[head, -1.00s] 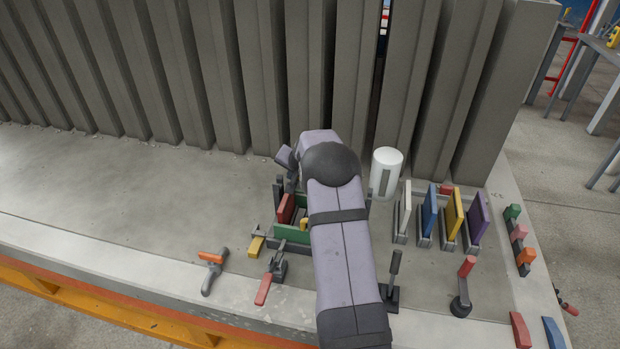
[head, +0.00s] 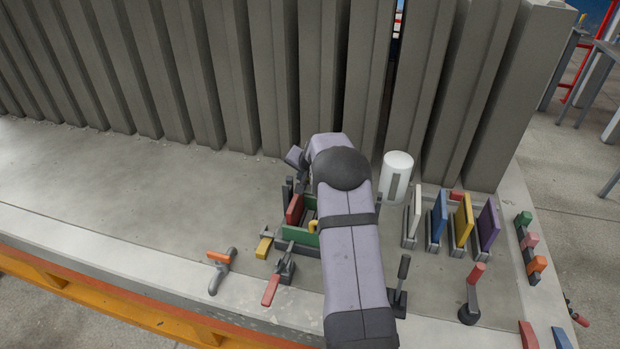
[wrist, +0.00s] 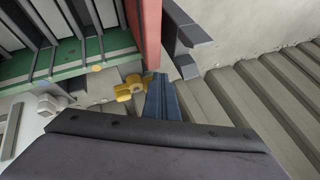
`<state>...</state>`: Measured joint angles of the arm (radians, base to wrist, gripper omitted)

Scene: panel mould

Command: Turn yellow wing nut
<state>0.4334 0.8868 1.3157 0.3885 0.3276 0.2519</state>
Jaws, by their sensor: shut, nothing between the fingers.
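The yellow wing nut (wrist: 132,88) shows in the wrist view, just outside the mould's green side, near the foot of the red panel. My gripper (wrist: 163,90) shows there as blue-grey fingers, closed together with nothing held. The fingertips are right beside the nut's right wing; I cannot tell whether they touch it. In the head view my own arm hides the gripper and part of the mould. A small yellow piece (head: 314,225) shows by the green panel (head: 300,237) there, but I cannot tell whether it is the wing nut.
The red panel (head: 294,209) stands close by the gripper. A yellow-ended block (head: 264,246), an orange-handled part (head: 219,260) and a red-handled clamp (head: 273,288) lie in front. A white cylinder (head: 397,178) and coloured panels (head: 463,220) stand right. The bench's left is clear.

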